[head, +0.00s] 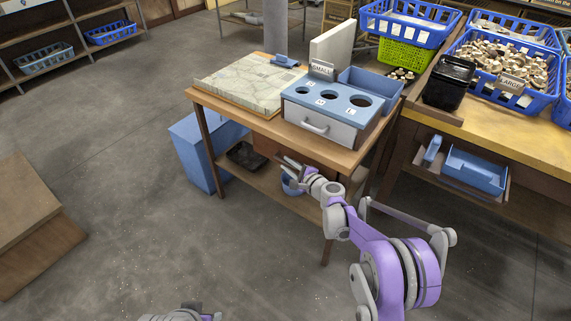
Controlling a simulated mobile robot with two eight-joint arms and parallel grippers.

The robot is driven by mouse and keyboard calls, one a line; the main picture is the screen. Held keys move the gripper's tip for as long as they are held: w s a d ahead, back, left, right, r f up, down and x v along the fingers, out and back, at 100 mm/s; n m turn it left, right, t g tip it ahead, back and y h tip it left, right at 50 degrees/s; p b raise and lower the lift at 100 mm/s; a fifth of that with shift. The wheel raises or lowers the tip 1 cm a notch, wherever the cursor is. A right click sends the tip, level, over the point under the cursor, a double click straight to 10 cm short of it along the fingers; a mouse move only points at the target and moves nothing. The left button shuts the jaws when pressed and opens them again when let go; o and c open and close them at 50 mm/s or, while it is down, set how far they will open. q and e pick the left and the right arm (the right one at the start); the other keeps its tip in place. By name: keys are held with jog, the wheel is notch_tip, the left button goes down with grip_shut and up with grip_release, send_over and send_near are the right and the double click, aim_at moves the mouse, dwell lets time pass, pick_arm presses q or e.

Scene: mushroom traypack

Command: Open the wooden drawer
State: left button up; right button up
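The wooden drawer (266,145) is under the top of the small wooden table (353,158), with its reddish-brown front facing me. My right gripper (283,161) is in front of the drawer and covers part of its front. The drawer looks shut. I cannot make out its handle, whether the fingers touch it, or whether they are open or shut. A piece of my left arm shows at the bottom edge; its fingers are not in view.
On the table are a grey-blue sorting box (331,109) with round holes and a silver-handled front, and a flat patterned board (243,84). A lower shelf holds a black tray (245,156). A blue bin (196,151) stands at left. Floor in front is clear.

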jog(key=shift+x, duration=0.95)
jog(key=shift+c, duration=0.3)
grip_shut()
dwell(0.5)
